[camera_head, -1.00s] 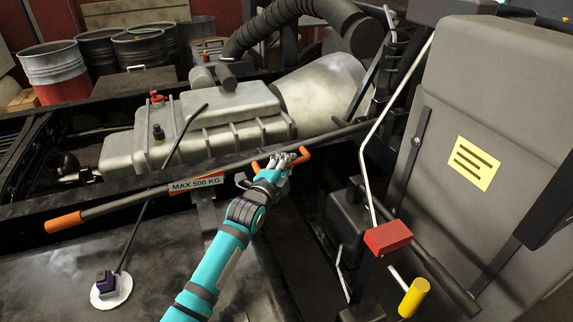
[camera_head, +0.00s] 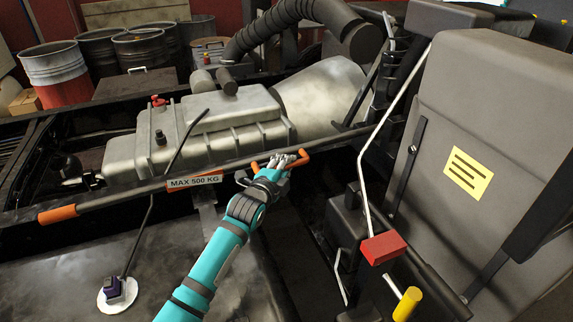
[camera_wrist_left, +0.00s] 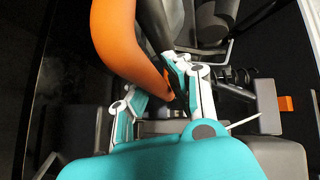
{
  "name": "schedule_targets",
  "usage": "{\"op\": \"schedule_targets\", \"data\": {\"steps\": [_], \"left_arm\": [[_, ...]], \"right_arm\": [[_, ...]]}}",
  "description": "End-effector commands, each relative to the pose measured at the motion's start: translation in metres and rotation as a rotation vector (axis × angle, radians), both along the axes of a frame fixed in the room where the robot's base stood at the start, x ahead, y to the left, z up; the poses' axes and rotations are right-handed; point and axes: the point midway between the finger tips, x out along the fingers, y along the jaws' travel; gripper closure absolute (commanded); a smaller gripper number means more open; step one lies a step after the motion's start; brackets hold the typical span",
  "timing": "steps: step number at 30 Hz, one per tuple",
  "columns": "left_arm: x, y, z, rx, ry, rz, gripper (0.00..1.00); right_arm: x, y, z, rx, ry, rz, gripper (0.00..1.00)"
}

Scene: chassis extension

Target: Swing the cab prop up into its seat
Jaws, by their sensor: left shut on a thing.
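The cab prop (camera_head: 120,197) is a long grey bar with an orange left end and a "MAX 500 KG" label. It slants across the frame in front of the engine, and its right end runs towards the dark brackets left of the grey panel. An orange handle (camera_head: 300,160) stands out from the bar. My left gripper (camera_head: 280,163) is shut on this handle. In the left wrist view the orange handle (camera_wrist_left: 128,45) passes between the gripper's fingers (camera_wrist_left: 165,100). I cannot make out the prop's seat. My right gripper is not in view.
A tall grey panel (camera_head: 490,110) with a yellow label stands at right. A bent rod with a red block (camera_head: 383,247) and a yellow grip (camera_head: 408,303) are beside it. The engine (camera_head: 200,130) and steel drums (camera_head: 55,70) lie behind the bar.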

Motion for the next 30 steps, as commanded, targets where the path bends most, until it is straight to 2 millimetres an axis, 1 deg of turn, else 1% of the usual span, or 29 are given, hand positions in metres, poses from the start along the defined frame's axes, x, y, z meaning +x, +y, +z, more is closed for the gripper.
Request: {"op": "schedule_targets", "data": {"steps": [1,5,9,13,15,18,24,30], "left_arm": [[0.002,0.0,0.026,0.01,-0.015,-0.001,1.0],[0.002,0.0,0.052,0.061,0.004,-0.001,1.0],[0.004,-0.003,0.084,0.136,0.033,-0.002,1.0],[0.006,-0.008,0.108,0.206,0.063,-0.001,1.0],[0.007,-0.011,0.12,0.244,0.079,-0.002,1.0],[0.009,-0.016,0.137,0.299,0.1,-0.001,1.0],[0.014,-0.03,0.17,0.4,0.144,-0.002,1.0],[0.018,-0.04,0.19,0.465,0.174,-0.002,1.0]], "right_arm": [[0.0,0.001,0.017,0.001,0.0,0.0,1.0],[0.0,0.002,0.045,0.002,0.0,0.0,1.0],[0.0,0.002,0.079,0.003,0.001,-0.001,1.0],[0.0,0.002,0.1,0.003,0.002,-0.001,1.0],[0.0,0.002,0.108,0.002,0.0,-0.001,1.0],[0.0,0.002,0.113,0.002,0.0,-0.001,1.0],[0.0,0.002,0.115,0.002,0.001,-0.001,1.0],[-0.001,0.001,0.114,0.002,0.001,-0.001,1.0]]}}
